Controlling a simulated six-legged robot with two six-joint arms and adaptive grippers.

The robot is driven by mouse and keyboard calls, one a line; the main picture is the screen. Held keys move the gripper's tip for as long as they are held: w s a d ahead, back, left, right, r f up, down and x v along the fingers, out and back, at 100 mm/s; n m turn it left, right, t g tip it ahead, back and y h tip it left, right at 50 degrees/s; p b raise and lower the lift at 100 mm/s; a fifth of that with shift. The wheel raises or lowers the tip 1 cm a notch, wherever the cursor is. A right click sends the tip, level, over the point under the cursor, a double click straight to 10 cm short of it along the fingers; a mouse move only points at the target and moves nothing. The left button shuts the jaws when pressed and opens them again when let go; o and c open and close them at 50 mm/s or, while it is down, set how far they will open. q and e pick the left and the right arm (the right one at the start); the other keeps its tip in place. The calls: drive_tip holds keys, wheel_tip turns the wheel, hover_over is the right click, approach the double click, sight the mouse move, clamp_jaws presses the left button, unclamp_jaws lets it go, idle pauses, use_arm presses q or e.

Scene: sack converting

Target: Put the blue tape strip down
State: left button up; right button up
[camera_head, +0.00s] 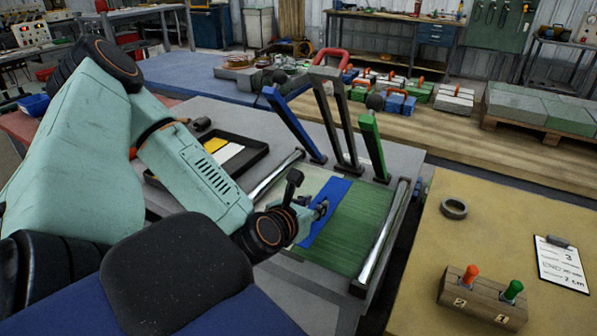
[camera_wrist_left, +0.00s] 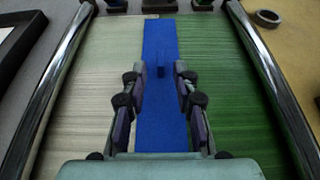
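The blue tape strip (camera_head: 328,205) lies lengthwise along the seam between a pale woven sheet (camera_head: 306,187) and a green woven sheet (camera_head: 357,228). It looks flat, and in the left wrist view the strip (camera_wrist_left: 161,38) runs straight between the pale and green sides. A small blue tab (camera_wrist_left: 160,71) stands up from it. My left gripper (camera_wrist_left: 157,74) is open above the strip, its fingers on either side of the tab with gaps showing. In the head view the left gripper (camera_head: 322,207) is low over the strip, which it partly covers. My right gripper is out of view.
Metal rails (camera_head: 378,249) flank the sheets. Blue, grey and green levers (camera_head: 376,147) rise at the far end. A black tray (camera_head: 245,155) with yellow and white pieces lies left.

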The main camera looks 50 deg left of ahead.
use_arm(q)
drive_tip(key=shift+p+v, duration=2.25)
drive_tip(key=shift+v, duration=1.25)
